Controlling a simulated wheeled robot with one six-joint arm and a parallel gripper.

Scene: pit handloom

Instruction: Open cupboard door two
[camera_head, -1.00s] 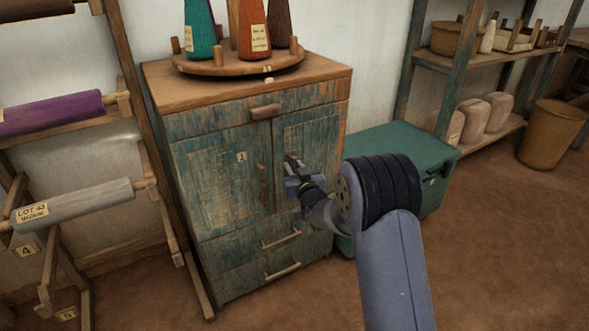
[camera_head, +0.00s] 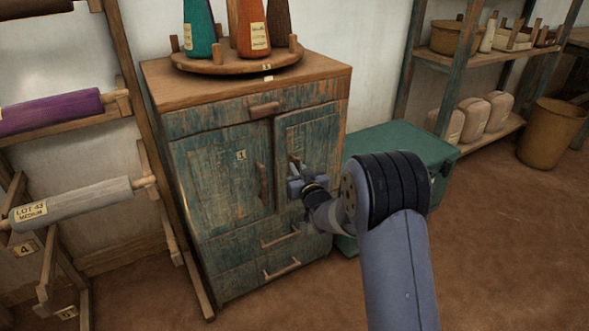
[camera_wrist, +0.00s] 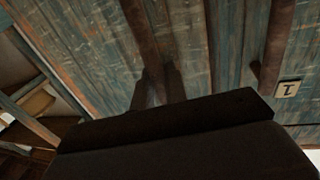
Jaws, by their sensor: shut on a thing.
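The cupboard (camera_head: 160,88) is a worn blue-green wooden cabinet. Its left door (camera_head: 215,185) bears a label reading 1. Door two, the right-hand door (camera_head: 318,150), has no readable label from here. My gripper (camera_head: 297,178) is at the inner side of door two, shut on its upright wooden handle (camera_head: 293,160). In the wrist view the handle (camera_wrist: 140,28) runs down to between my dark fingers (camera_wrist: 162,85), whose tips partly hide it. I cannot tell whether door two stands slightly ajar.
The left door's handle (camera_head: 263,184) is close by on the left. A green chest (camera_head: 405,150) stands right of the cupboard, behind my arm. Cones of yarn stand on a round board (camera_head: 240,67) on top. A roller rack (camera_head: 150,150) is at the left. The floor in front is clear.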

